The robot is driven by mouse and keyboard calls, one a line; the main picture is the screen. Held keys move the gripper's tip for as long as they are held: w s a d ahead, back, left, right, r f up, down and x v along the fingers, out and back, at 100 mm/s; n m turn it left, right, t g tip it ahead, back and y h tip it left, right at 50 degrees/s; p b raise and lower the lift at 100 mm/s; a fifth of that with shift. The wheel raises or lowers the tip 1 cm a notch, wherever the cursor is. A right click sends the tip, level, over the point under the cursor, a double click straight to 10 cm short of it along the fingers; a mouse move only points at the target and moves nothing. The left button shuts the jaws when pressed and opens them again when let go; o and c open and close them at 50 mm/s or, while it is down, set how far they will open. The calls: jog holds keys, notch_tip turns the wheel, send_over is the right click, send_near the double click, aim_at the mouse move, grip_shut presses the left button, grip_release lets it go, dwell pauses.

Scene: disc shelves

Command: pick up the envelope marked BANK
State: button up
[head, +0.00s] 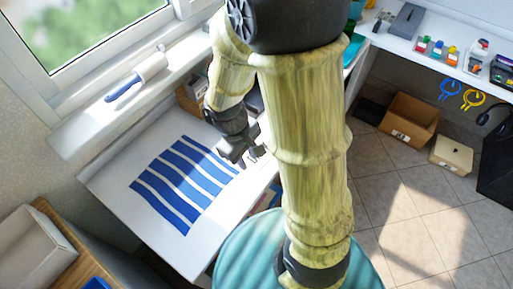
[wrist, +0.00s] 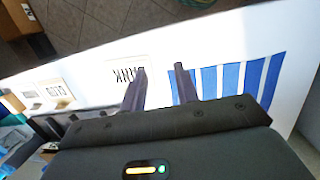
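A white envelope (wrist: 117,72) with upside-down black letters that seem to read BANK lies on the white table in the wrist view. My gripper (wrist: 159,82) is open, its two dark fingers apart with nothing between them. The left finger overlaps the envelope's lower right part in that view; I cannot tell the height between them. In the head view my gripper (head: 246,158) is over the right side of the table, and my arm hides most of that area, so the envelope cannot be made out there.
Blue stripes (head: 184,178) mark the white table (head: 115,187). In the wrist view a second marked paper or card (wrist: 33,101) lies left of the envelope, its lettering hard to read. Cardboard boxes (head: 408,120) stand on the tiled floor. A white shelf with small items is at upper right.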

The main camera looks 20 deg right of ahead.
jog(key=w+a+f+n+t+h+p, duration=0.1)
jog(key=w+a+f+n+t+h, duration=0.1)
jog(key=n, duration=0.4)
jog(key=w+a+f+n+t+h+p, duration=0.1)
jog(key=w+a+f+n+t+h, duration=0.1)
jog(key=a+n+h, duration=0.3)
jog(key=w+a+f+n+t+h+p, duration=0.1)
jog(key=a+f+n+t+h+p, duration=0.1)
jog(key=a+n, duration=0.3)
jog(key=shift+w+f+n+t+h, duration=0.2)
jog(key=shift+n+h, duration=0.15)
jog(key=shift+n, duration=0.45)
jog(key=shift+w+f+n+t+h, duration=0.1)
jog(key=shift+w+n+h, duration=0.2)
jog(key=shift+n, duration=0.5)
jog(key=p+x, duration=0.1)
jog(key=x, duration=1.1)
jog(key=shift+s+d, duration=0.1)
jog(key=shift+s, duration=0.05)
jog(key=x, duration=0.2)
jog(key=w+p+x, duration=0.1)
jog(key=x, duration=0.2)
